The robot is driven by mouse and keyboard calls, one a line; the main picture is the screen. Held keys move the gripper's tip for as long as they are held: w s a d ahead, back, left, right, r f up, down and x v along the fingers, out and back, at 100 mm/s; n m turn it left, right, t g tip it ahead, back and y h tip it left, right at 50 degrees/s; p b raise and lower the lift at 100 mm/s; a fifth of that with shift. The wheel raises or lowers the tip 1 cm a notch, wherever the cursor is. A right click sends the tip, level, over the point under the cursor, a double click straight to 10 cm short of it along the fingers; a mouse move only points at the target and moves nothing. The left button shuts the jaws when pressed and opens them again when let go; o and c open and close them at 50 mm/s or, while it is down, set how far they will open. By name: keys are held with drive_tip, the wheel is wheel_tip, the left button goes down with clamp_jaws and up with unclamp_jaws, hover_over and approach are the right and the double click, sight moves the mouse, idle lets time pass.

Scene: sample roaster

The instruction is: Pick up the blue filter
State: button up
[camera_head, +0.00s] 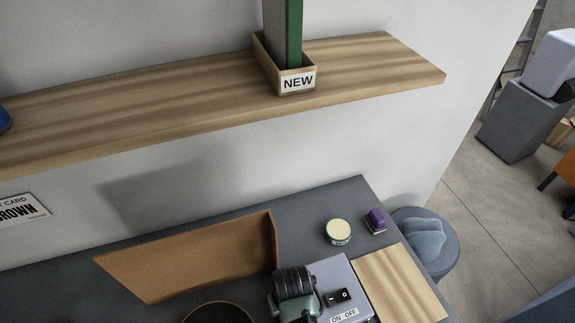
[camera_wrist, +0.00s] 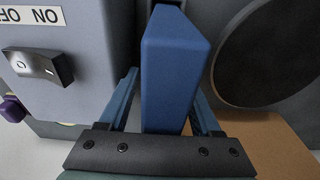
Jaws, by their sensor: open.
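A blue block (camera_wrist: 172,70), which looks like the blue filter, stands in the middle of the wrist view. My gripper (camera_wrist: 165,84) is open, with one blue-grey finger on each side of the block. I cannot tell whether either finger touches it. The block's lower end is hidden behind the dark gripper bar. In the head view my black and green wrist shows at the bottom beside the grey switch box; the fingers and the block cannot be made out there.
The grey switch box (camera_wrist: 70,85) is close on the left, also in the head view (camera_head: 338,272). A dark round disc (camera_wrist: 268,50) is close on the right. A brown panel (camera_head: 195,258) stands behind. A round tin (camera_head: 338,231) and a purple item (camera_head: 375,220) lie farther back.

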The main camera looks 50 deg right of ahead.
clamp_jaws()
idle(0.4)
